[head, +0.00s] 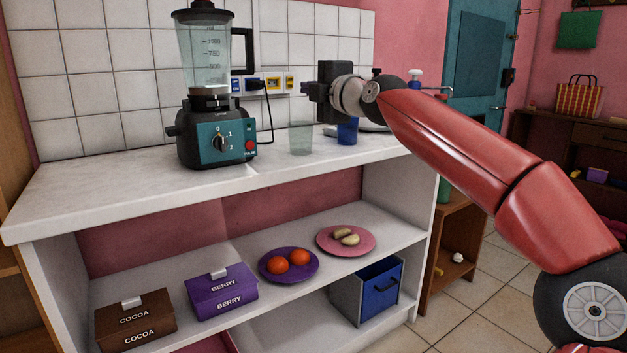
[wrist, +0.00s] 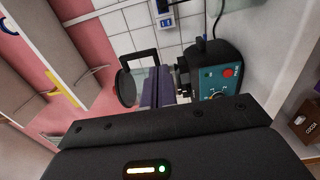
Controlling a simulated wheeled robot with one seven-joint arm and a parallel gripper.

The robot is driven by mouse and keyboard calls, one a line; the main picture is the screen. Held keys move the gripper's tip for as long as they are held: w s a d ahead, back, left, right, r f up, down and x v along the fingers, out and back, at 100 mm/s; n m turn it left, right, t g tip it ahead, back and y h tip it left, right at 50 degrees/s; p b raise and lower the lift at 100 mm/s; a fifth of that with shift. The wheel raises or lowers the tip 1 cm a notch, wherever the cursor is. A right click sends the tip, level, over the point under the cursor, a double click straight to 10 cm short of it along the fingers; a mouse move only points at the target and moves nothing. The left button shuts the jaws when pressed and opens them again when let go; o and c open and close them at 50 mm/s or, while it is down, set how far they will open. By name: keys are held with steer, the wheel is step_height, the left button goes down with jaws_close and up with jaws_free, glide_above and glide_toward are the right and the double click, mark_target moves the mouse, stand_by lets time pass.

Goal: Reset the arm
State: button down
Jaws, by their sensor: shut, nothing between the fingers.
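My red arm reaches in from the right in the head view. My gripper (head: 306,88) is above the back of the white counter (head: 110,187), right of the blender (head: 215,135). It points left toward the blender and is apart from it. In the wrist view, my gripper (wrist: 157,88) has its two fingers together with nothing between them. The blender's teal and black base (wrist: 213,75) shows just past the fingers, and they cover part of its clear jar. The black lid and handle show to their left.
A clear cup (head: 301,138) and a blue cup (head: 347,132) stand on the counter below my gripper. The shelf below holds a cocoa box (head: 135,322), a berry box (head: 221,291), a purple plate (head: 289,265) and a pink plate (head: 345,240). The counter's left part is clear.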

steer(key=s+a+f+m+g+h, duration=0.2)
steer(key=s+a+f+h, duration=0.15)
steer(key=f, duration=0.55)
steer(key=s+a+f+m+g+h, duration=0.2)
steer(key=s+a+f, duration=0.25)
steer(key=f, duration=0.45)
steer(key=s+d+f+m+g+h, duration=0.1)
steer(key=s+d+f+m, duration=0.5)
steer(key=s, duration=0.4)
steer(key=s+d+f+m+g+h, duration=0.2)
steer(key=s+d+f+m, duration=0.4)
steer(key=s+d+m, duration=0.2)
steer(key=s+d+f+m+g+h+p, duration=0.1)
steer(key=s+d+f+m+g, duration=0.1)
steer(key=s+d+f+m, duration=0.4)
steer(key=s+d, duration=0.4)
steer(key=s, duration=0.4)
steer(key=shift+f+m+h, duration=0.15)
steer(key=shift+m+h, duration=0.2)
steer(key=shift+m, duration=0.05)
steer(key=shift+a, duration=0.1)
